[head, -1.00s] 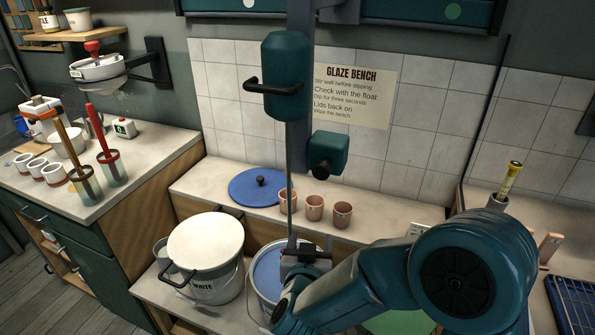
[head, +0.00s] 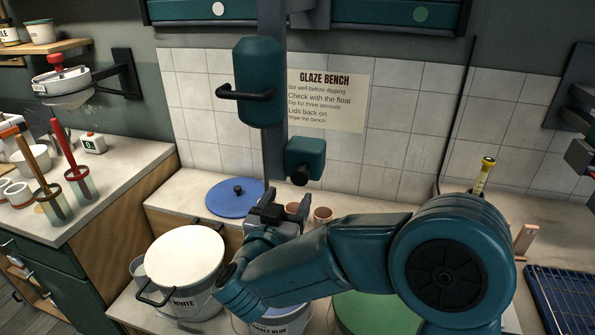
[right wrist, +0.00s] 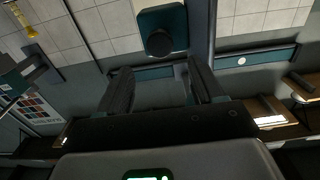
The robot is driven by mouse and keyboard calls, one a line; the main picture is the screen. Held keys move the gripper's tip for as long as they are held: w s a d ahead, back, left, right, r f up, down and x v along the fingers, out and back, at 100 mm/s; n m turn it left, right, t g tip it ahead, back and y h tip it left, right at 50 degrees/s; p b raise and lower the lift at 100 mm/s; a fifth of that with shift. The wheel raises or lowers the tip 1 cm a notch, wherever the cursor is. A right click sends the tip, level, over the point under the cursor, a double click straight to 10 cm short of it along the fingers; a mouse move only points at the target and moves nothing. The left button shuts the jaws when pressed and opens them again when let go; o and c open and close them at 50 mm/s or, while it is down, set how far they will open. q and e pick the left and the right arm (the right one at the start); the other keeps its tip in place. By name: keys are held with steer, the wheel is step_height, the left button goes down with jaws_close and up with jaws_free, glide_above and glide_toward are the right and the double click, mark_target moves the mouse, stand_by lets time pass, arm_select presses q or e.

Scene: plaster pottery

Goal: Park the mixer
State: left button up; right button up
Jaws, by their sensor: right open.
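The mixer (head: 257,82) is a teal motor body with a black bar handle, hanging on a grey upright column (head: 272,150) before the tiled wall. Its thin shaft runs down behind my right gripper; its lower end is hidden. A teal block with a dark knob (head: 305,158) sits lower on the column and also shows in the right wrist view (right wrist: 162,30). My right gripper (head: 277,208) is open, in front of the column below the block. In the right wrist view its fingers (right wrist: 163,88) are apart with nothing between them. The blue glaze bucket (head: 268,326) is mostly hidden under my right arm. My left gripper is out of view.
The lidded white bucket (head: 187,260) stands left of the blue one. A blue lid (head: 236,198) and pinkish cups (head: 322,216) sit on the ledge behind. A green round top (head: 375,312) lies under my arm. A blue rack (head: 562,300) is at right.

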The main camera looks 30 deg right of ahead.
mark_target(299, 178)
steer(key=p+x, duration=0.1)
steer(key=x, duration=0.9)
steer(key=shift+w+p, duration=0.1)
steer(key=shift+p, duration=0.25)
jaws_close()
